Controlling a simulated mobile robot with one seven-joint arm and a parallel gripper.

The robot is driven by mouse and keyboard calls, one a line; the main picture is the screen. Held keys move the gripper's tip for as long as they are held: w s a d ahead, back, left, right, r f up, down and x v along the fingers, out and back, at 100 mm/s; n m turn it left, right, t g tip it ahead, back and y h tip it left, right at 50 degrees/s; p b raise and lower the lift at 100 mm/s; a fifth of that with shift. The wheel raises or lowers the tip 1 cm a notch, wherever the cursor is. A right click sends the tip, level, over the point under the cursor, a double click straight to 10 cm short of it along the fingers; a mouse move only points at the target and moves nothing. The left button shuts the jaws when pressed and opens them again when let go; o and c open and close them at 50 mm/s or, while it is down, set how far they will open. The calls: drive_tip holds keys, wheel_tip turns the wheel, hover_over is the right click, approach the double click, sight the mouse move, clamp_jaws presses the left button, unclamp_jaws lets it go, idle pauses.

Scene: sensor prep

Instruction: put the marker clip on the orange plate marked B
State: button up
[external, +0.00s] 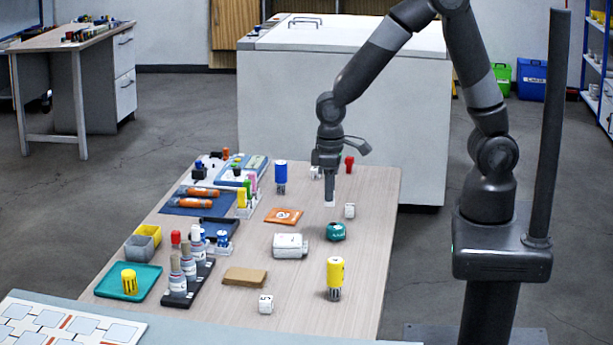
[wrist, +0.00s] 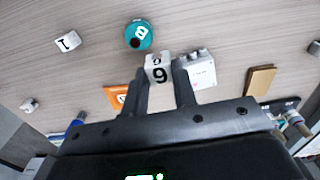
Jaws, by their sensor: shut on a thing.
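My gripper (external: 330,199) is shut on a small white block, seen in the wrist view (wrist: 158,70) between the fingertips with a dark digit like 9 or 6 on its face. In the external view it is above the right half of the table, at little height; whether the block touches the table I cannot tell. An orange plate (external: 284,216) with a pale mark lies flat to the left of my gripper; its letter is unreadable. It is partly hidden by a finger in the wrist view (wrist: 116,97). I cannot single out a marker clip by its looks.
A teal round thing (external: 336,231) and a white box (external: 290,246) stand in front of my gripper. A white cube (external: 350,211) is close on its right. Bare table shows around the plate.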

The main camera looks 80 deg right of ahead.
drive_tip(key=w+d+m, duration=0.3)
drive_tip(key=w+d, duration=0.1)
drive_tip(key=d, duration=0.7)
drive_tip(key=w+d+m, duration=0.2)
drive_tip(key=w+d, duration=0.2)
drive_tip(key=d, duration=0.8)
hover_over(283, 215)
wheel_tip(283, 215, down, 6)
drive_tip(key=shift+s+d+f, duration=0.1)
drive_tip(key=shift+f, duration=2.05)
drive_tip(key=shift+f, duration=0.2)
drive_tip(key=o, duration=1)
drive_tip(key=shift+c, duration=0.2)
